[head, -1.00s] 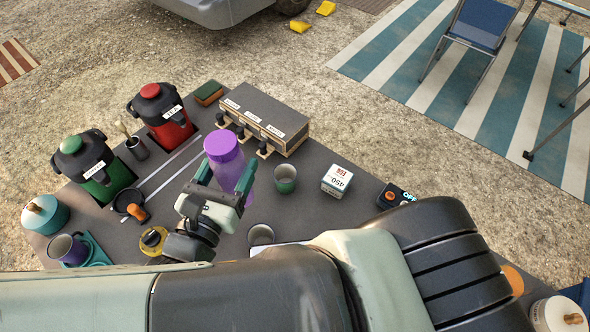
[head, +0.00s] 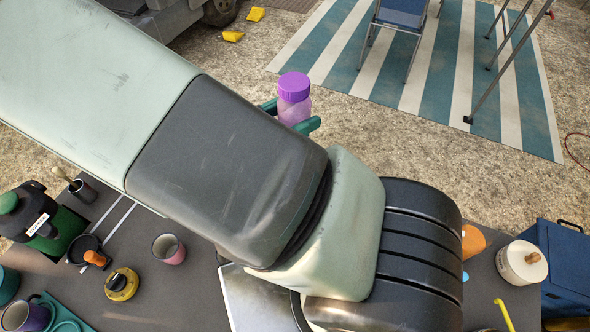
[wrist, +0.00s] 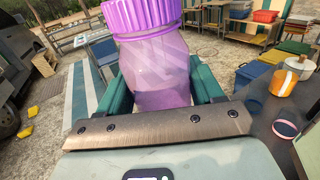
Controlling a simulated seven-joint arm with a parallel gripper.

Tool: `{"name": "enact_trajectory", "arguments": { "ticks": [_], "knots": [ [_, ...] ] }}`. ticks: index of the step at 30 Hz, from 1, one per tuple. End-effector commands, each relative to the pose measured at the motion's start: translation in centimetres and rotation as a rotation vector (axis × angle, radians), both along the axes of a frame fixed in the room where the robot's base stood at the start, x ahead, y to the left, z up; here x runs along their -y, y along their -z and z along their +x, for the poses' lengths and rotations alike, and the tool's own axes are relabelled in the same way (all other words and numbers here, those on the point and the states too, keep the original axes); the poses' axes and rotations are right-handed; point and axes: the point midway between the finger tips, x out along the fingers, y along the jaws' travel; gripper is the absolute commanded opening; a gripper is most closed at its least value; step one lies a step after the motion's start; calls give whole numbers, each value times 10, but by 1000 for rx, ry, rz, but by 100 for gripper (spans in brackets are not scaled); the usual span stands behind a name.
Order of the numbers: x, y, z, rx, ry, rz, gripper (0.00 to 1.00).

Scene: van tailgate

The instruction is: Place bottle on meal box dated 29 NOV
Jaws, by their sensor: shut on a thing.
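My gripper (head: 289,114) is shut on a bottle (head: 294,92) with a purple ribbed lid and translucent purple body. The teal fingers sit on either side of its body and hold it upright, raised beyond the far side of the table in the head view. In the wrist view the bottle (wrist: 160,68) fills the middle between the teal fingers, its lid cut off by the top edge. I can make out no meal box and no 29 NOV date. My arm hides much of the table in the head view.
The dark table (head: 140,290) carries a green-and-black jug (head: 42,222), a pink cup (head: 169,249), a yellow-rimmed round thing (head: 122,285), a metal plate (head: 257,303) and a white pot (head: 521,262). A blue box (head: 568,268) stands at the right. A chair (head: 397,25) stands on the striped mat.

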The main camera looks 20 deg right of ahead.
Motion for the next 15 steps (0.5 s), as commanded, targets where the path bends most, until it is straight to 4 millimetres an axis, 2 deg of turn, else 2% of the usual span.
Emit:
{"name": "enact_trajectory", "arguments": {
  "ticks": [6, 15],
  "knots": [
    [2, 37, -1, -3, 8, -4, 35],
    [2, 72, -1, -3, 6, -3, 35]
  ]
}}
